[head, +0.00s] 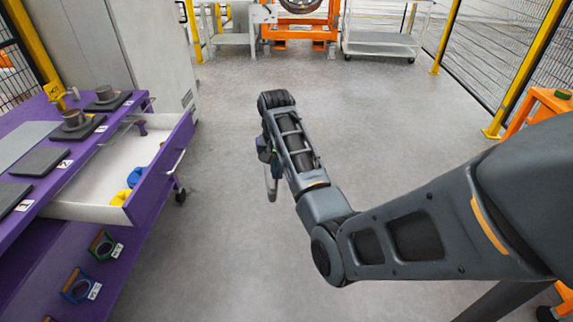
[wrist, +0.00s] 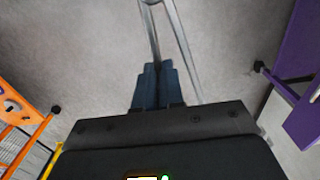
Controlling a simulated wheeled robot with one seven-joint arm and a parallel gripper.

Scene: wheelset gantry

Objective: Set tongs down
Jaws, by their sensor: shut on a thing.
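The tongs (wrist: 183,40) are grey metal with two long thin arms that meet near the top edge of the wrist view. My gripper (wrist: 156,68) is shut on them, and they stick out past its dark blue fingers. In the head view the tongs (head: 271,187) hang below my gripper (head: 265,150), over open floor to the right of the purple bench. My wrist hides most of the gripper and part of the tongs there. No surface touches the tongs in either view.
The purple bench (head: 25,215) at left has an open drawer (head: 95,212) with yellow and blue things inside. Dark mats, two with grey round parts (head: 75,117), lie on top. Green and blue ringed items sit lower. A white cart (head: 380,45) and orange frame stand behind. The middle floor is clear.

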